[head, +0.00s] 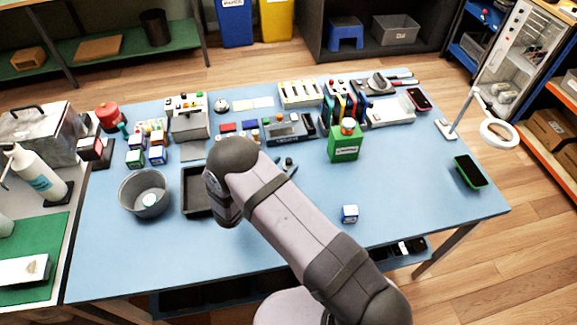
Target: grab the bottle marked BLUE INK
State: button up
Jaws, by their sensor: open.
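I cannot read BLUE INK on anything at this size. Several small square bottles or boxes with coloured bands stand together at the left of the blue table; one is blue and white (158,155), and a green and white one (135,158) is beside it. Another small blue and white block (349,213) stands alone near the front right. My gripper (287,166) shows only in part beyond my arm, near the middle of the table. It is open, and apart from these small items. My arm hides some of the table.
A grey bucket (144,205) and a black tray (194,203) stand at the left front. A green canister (345,142) stands right of my gripper. Phones lie at the right, near a magnifier lamp (495,132). Tools and racks line the back edge. The front right is mostly clear.

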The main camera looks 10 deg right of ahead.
aim_at(287, 164)
jog(key=shift+p+x, duration=0.75)
jog(key=shift+x, duration=1.2)
jog(key=shift+f, duration=0.15)
grip_shut()
